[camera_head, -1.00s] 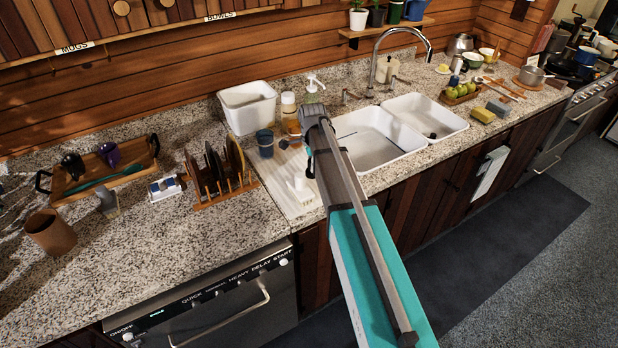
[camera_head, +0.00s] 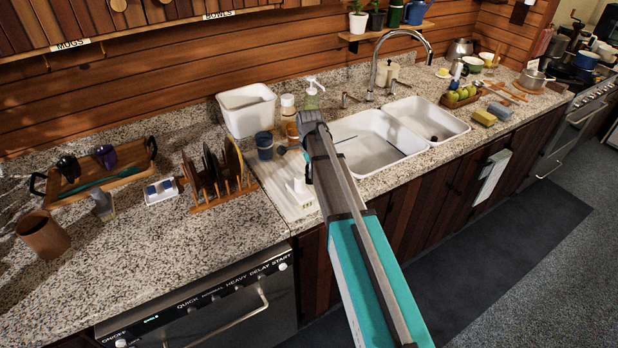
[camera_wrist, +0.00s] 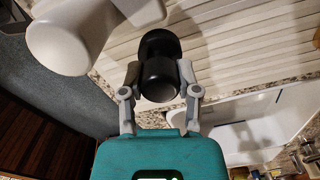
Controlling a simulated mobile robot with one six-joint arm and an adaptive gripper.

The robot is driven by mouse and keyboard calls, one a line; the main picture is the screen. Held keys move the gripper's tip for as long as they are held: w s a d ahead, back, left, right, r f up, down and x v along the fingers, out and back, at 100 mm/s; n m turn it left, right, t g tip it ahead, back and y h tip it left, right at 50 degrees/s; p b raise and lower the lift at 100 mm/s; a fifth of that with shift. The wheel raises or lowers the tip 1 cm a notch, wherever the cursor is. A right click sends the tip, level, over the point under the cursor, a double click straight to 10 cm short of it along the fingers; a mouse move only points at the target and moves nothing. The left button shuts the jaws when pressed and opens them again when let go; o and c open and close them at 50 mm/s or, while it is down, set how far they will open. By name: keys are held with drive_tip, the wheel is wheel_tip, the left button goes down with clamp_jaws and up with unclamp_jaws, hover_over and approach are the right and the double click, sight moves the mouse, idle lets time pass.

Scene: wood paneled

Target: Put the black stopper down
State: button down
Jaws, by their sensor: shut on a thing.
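The black stopper (camera_wrist: 159,50) is in the wrist view, a dark rounded piece with a wider far end. My gripper (camera_wrist: 159,82) has one finger on each side of it and is shut on it. Behind the stopper is the white ribbed drainboard (camera_wrist: 225,45), which in the head view (camera_head: 276,190) lies left of the sink. I cannot tell whether the stopper touches it.
A white rounded object (camera_wrist: 75,45) is close to the stopper's left in the wrist view. The double sink (camera_head: 372,150) is right of the drainboard. A blue cup (camera_head: 264,145), a soap bottle (camera_head: 312,95) and a plate rack (camera_head: 220,185) stand nearby.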

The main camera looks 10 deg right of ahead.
drive_tip(key=shift+f+b, duration=0.65)
drive_tip(key=shift+f, duration=0.3)
drive_tip(key=shift+f, duration=0.15)
drive_tip(key=shift+c, duration=1.6)
unclamp_jaws()
wheel_tip(320, 180, up, 12)
drive_tip(key=p, duration=1.2)
drive_tip(key=shift+r, duration=0.2)
